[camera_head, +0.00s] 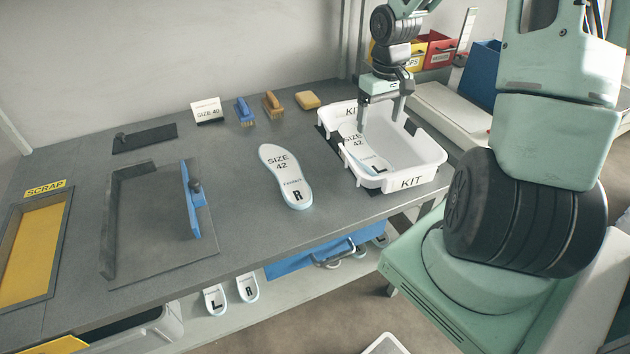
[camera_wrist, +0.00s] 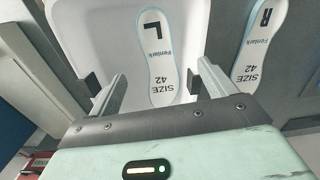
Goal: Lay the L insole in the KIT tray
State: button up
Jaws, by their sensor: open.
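The white KIT tray (camera_head: 425,157) stands at the right end of the grey bench. The L insole (camera_head: 354,141), white with "SIZE 42" print, lies inside it, and it also shows in the wrist view (camera_wrist: 157,70). My gripper (camera_head: 382,124) is open and empty above the tray. Its two fingers (camera_wrist: 158,88) stand either side of the insole in the wrist view, apart from it. The R insole (camera_head: 283,172) lies on the bench left of the tray, and at the right of the wrist view (camera_wrist: 258,55).
Two brushes (camera_head: 272,106), a yellow block (camera_head: 307,100) and a "SIZE 40" card (camera_head: 207,111) stand at the back. More insoles (camera_head: 215,299) lie on the shelf below.

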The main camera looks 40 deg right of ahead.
jog(key=s+a+r+n, duration=0.1)
jog(key=a+r+n, duration=0.1)
jog(key=a, duration=0.9)
jog(key=a+r+n, duration=0.2)
jog(key=a, duration=0.8)
jog(key=s+a+r+n, duration=0.2)
jog(key=s+a, duration=0.6)
jog(key=s+a+r+n, duration=0.2)
jog(key=s+a+n, duration=0.1)
jog(key=s+a, duration=0.5)
jog(key=shift+s+a+n+y, duration=0.3)
jog(key=shift+s+a, duration=0.1)
jog(key=shift+a, duration=0.35)
jog(key=shift+d, duration=0.1)
